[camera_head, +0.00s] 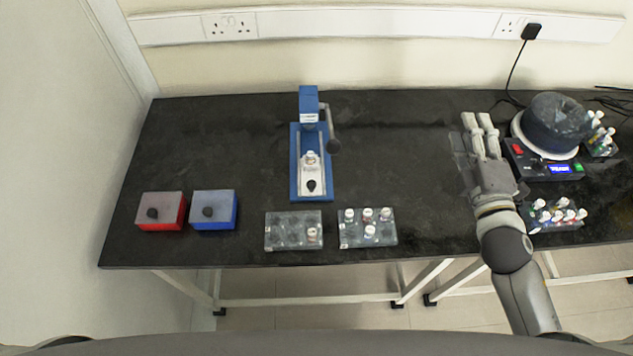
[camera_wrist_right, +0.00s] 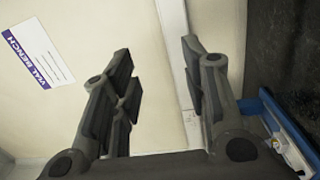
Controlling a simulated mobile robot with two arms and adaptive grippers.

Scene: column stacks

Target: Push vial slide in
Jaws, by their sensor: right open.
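A blue press (camera_head: 309,104) with a dark side lever (camera_head: 333,145) stands at the back middle of the bench. Its light vial slide (camera_head: 302,189) lies along the blue base, with a dark knob (camera_head: 311,186) at its front end. A white-capped vial (camera_head: 310,157) stands on the slide, in front of the press head. My right gripper (camera_head: 478,122) is open and empty, well to the right of the press. In the right wrist view its fingers (camera_wrist_right: 156,58) are apart, and a blue edge with a pale strip (camera_wrist_right: 287,135) shows at lower right. My left gripper is out of view.
Two clear vial racks (camera_head: 293,243) (camera_head: 352,242) stand in front of the press. Red (camera_head: 174,224) and blue (camera_head: 226,224) boxes are at left. A round device (camera_head: 553,125) and another rack (camera_head: 556,226) with vials are at right. Bench between press and gripper is clear.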

